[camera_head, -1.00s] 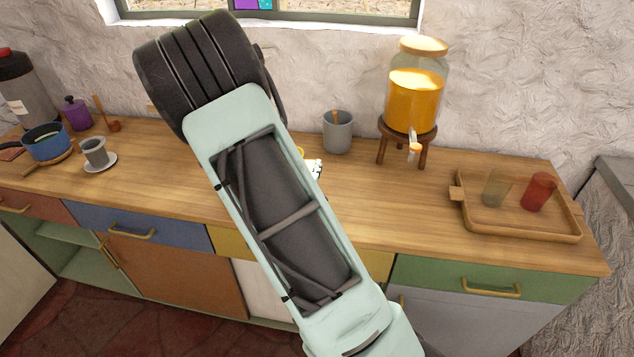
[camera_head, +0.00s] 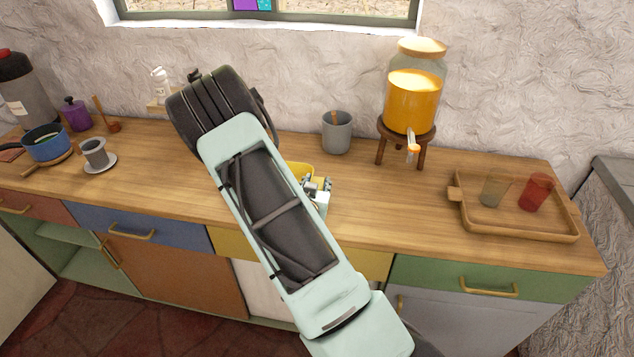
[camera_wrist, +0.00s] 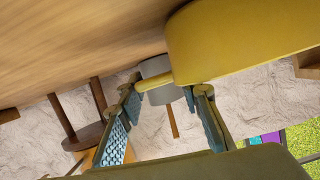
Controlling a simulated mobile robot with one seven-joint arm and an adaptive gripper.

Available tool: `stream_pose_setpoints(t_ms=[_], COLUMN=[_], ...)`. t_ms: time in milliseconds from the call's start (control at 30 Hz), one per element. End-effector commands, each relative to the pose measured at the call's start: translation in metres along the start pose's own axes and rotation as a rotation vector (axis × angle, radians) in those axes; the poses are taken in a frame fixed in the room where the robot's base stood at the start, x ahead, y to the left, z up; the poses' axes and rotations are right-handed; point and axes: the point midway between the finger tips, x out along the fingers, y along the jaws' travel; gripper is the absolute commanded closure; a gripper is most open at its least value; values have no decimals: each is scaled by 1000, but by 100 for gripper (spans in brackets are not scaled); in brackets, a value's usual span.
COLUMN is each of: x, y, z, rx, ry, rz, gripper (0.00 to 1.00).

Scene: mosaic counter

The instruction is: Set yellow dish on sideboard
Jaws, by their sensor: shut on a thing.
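The yellow dish (camera_head: 299,170) shows in part just right of my arm in the head view, over the middle of the wooden sideboard (camera_head: 385,215). My arm hides the rest of it. In the wrist view the dish (camera_wrist: 240,38) is large at the upper right, with a short handle (camera_wrist: 157,80) pointing left. My gripper (camera_wrist: 163,88) has its two fingers around that handle and is shut on it. It also shows in the head view (camera_head: 320,187). I cannot tell whether the dish touches the wood.
A grey mug (camera_head: 337,135) and a juice dispenser (camera_head: 414,100) on a wooden stand are behind to the right. A tray (camera_head: 515,230) with two cups stands far right. A blue pot (camera_head: 45,145) and a grey cup (camera_head: 95,152) are left. The wood before the dispenser is clear.

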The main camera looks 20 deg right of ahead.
Motion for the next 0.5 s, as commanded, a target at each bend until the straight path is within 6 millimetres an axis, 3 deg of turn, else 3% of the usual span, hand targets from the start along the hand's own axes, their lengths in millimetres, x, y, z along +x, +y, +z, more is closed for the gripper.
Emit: stream_pose_setpoints(t_ms=[67,100,233,500], x=[0,0,0,0], y=[0,1,1,1], z=[0,2,2,1], rx=[-2,-6,-6,-5], ry=[1,-4,-4,-3], rz=[1,2,1,1], gripper=[100,66,52,51])
